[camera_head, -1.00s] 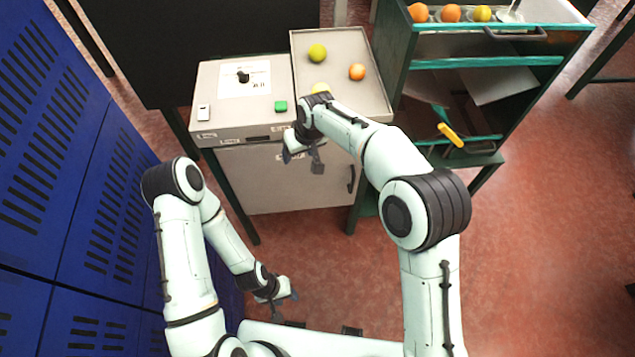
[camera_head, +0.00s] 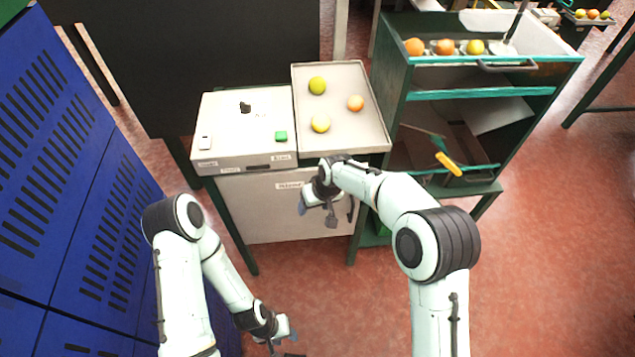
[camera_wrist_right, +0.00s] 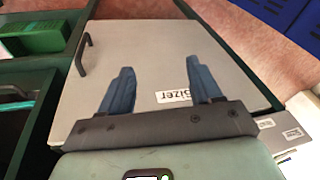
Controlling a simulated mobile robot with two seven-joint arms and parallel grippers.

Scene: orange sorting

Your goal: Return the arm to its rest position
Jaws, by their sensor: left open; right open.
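My right gripper (camera_head: 318,212) is open and empty in the head view, in front of the grey cabinet door below the tray. In the right wrist view its two blue fingers (camera_wrist_right: 157,92) stand apart with nothing between them, over the cabinet door (camera_wrist_right: 150,50). My left gripper (camera_head: 280,340) is low at the bottom of the head view, away from the cabinet, open with nothing seen in it.
A green cart (camera_head: 470,91) with fruit stands right. Blue lockers (camera_head: 60,180) stand left. Red floor (camera_head: 540,230) is open at right.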

